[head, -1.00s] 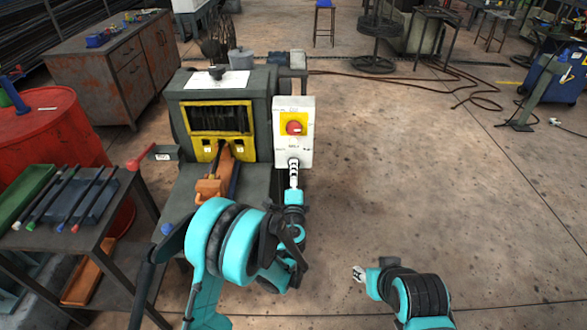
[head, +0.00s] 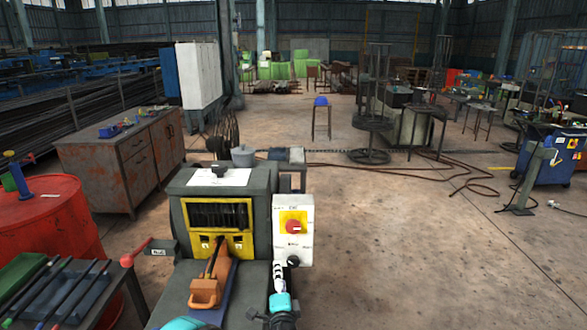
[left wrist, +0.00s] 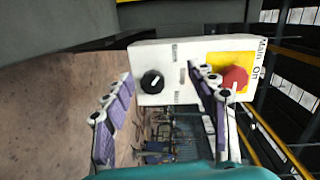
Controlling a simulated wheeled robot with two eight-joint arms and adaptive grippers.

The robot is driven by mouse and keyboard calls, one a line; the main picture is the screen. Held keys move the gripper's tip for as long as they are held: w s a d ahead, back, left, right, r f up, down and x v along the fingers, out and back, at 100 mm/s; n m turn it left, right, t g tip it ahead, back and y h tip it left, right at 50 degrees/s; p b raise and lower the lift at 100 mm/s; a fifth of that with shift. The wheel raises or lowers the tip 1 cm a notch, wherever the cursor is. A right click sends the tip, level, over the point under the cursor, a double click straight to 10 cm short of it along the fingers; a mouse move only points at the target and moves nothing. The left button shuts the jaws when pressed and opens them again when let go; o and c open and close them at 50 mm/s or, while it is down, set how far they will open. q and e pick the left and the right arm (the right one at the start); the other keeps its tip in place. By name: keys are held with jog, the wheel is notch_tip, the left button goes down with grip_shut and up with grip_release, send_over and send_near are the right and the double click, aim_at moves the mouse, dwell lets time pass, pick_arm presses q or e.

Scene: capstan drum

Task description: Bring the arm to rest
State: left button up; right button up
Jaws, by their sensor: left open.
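The white control box (head: 294,230) stands to the right of the machine's yellow-framed front. It carries a red rotary switch (head: 293,226) on a yellow plate and a black knob (head: 293,261) at its lower part. In the left wrist view the black knob (left wrist: 152,81) and the red switch (left wrist: 235,78) both show, with the box rotated sideways. My left gripper (left wrist: 166,80) is open and empty, its two purple-padded fingers apart, with the knob seen in the gap beyond them. In the head view my left gripper (head: 280,284) is just below the knob. My right gripper is out of view.
An orange-brown clamp-like part (head: 206,291) sits on the machine's bench in front of the yellow frame (head: 218,214). A red-knobbed lever (head: 127,260) sticks out at left. A red drum (head: 52,215) and a rod table stand further left. Floor on the right is open.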

pick_arm(q)
jog(key=s+a+r+n+g+y, duration=0.1)
jog(key=s+a+r+n+g, duration=0.15)
jog(key=s+a+n, duration=0.35)
jog(key=s+a+r+n+g+y, duration=0.25)
jog(key=s+a, duration=0.25)
jog(key=a, duration=0.3)
jog(key=s+f+n+g+h, duration=0.2)
jog(key=s+n, duration=0.1)
jog(key=s, duration=0.7)
jog(key=s+f+n+g+h, duration=0.2)
jog(key=s+n+g+h, duration=0.1)
jog(key=s, duration=0.8)
jog(key=shift+n, duration=0.55)
